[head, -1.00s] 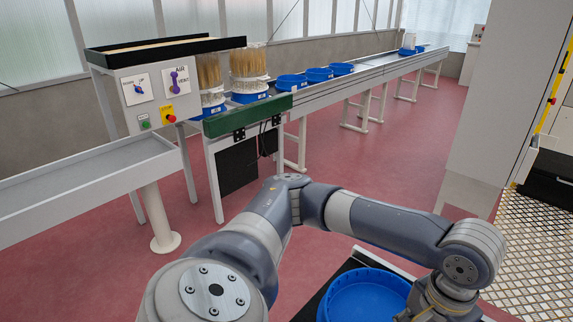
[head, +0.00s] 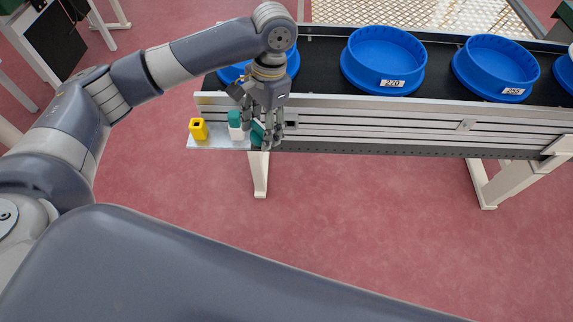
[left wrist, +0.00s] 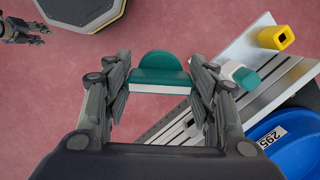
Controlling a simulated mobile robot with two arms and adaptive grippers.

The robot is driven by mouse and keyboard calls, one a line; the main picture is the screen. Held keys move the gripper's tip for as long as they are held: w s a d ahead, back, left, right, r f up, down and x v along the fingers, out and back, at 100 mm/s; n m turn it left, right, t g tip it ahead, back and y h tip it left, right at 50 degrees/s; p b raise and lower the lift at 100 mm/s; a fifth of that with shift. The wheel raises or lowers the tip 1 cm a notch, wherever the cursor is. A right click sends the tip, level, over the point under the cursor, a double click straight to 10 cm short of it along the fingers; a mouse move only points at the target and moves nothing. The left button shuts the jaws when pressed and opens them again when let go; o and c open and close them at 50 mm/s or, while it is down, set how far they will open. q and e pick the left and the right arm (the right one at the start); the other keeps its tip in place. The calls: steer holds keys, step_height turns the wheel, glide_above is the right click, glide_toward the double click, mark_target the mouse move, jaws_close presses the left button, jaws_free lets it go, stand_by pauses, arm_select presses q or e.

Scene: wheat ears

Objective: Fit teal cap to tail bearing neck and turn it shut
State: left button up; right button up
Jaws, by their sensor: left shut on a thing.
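A teal cap (head: 257,134) with a rounded top and a white edge is between the fingers of my left gripper (head: 266,140). The cap also shows clearly in the left wrist view (left wrist: 158,70), with a finger on each side. The gripper is shut on it, just right of a small metal shelf (head: 217,143) on the conveyor's front side. A second teal-and-white piece (head: 236,122) stands upright on that shelf, close left of my gripper. I cannot make out a tail bearing neck. My right gripper (left wrist: 22,36) shows small at the upper left of the left wrist view.
A yellow block (head: 198,128) with a dark square hole sits at the shelf's left end. Blue round trays (head: 384,60) stand on the black belt behind the conveyor's metal rail (head: 400,122); one is partly behind my gripper. The red floor in front is clear.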

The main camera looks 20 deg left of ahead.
arm_select(q)
steer(key=w+f+m+t+y+b, duration=0.35)
steer(key=w+f+m+b, duration=0.2)
steer(key=f+m, duration=0.4)
steer(key=w+f+m+t+y+b, duration=0.35)
steer(key=f+m+b, duration=0.25)
steer(key=f+m, duration=0.35)
arm_select(e)
steer(key=w+a+r+t+b, duration=0.2)
steer(key=w+r+b, duration=0.3)
steer(key=w+r, duration=0.65)
arm_select(q)
steer(key=shift+s+d+f+m+t+h+b, duration=0.25)
steer(key=shift+d+f+m+t+h, duration=0.4)
steer(key=shift+m+t, duration=1)
steer(key=shift+s+d+f+m+t+h+b, duration=0.15)
steer(key=shift+s+d+f+m+t+h, duration=0.4)
steer(key=shift+t, duration=1.85)
steer(key=shift+s+d+f+m+t+h+b, duration=0.1)
steer(key=shift+d+f+m+t+h+b, duration=0.25)
steer(key=shift+d+m+t, duration=1)
arm_select(e)
step_height(320, 180, down, 9)
steer(key=shift+s+d+f+g, duration=0.15)
steer(key=shift+s+f+g, duration=0.05)
steer(key=shift+g, duration=0.2)
